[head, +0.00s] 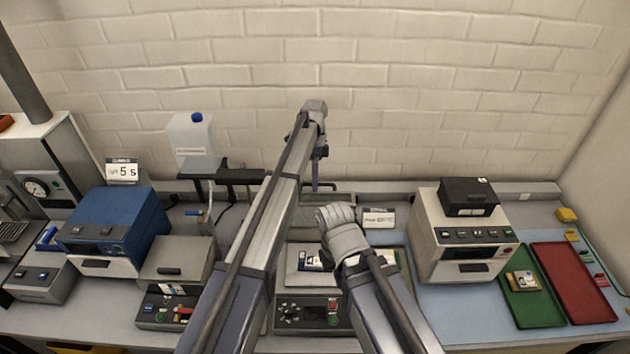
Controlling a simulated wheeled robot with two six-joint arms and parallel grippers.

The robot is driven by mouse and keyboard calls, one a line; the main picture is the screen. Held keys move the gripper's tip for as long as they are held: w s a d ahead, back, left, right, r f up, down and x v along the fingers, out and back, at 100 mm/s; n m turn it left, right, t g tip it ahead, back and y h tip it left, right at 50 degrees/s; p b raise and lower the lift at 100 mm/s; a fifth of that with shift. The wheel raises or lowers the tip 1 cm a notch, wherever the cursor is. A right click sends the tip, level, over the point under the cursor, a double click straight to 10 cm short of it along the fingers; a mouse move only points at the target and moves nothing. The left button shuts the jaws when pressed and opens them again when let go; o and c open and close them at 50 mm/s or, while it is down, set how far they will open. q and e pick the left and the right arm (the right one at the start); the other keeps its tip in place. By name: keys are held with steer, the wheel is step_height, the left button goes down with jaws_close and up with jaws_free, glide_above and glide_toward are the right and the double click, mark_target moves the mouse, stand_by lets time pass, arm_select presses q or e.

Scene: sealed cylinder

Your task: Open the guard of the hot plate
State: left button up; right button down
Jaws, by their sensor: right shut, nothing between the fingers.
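A grey bench device (312,316) stands at the front middle. It has a dark control panel with a dial and red and green buttons; I take it for the hot plate. My arms cover much of its light top, and I cannot make out how its guard stands. My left gripper (316,184) hangs down above the back of the bench, behind this device. It is narrow and small, so its jaw state is unclear. My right gripper (326,256) is low over the device's top, mostly hidden by its wrist. It is shut and empty; I cannot tell whether it touches anything.
A blue-topped box (115,222) and a grey lidded device (178,258) stand left. A white jug (192,138) is on a dark stand. A white device (462,238) stands right, beside green (533,309) and red (572,284) trays. A small sign (379,218) stands behind.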

arm_select(q)
steer(key=p+v, duration=0.7)
steer(key=shift+r, duration=0.35)
arm_select(e)
step_height(320, 180, up, 7)
arm_select(q)
steer(key=shift+w, duration=0.1)
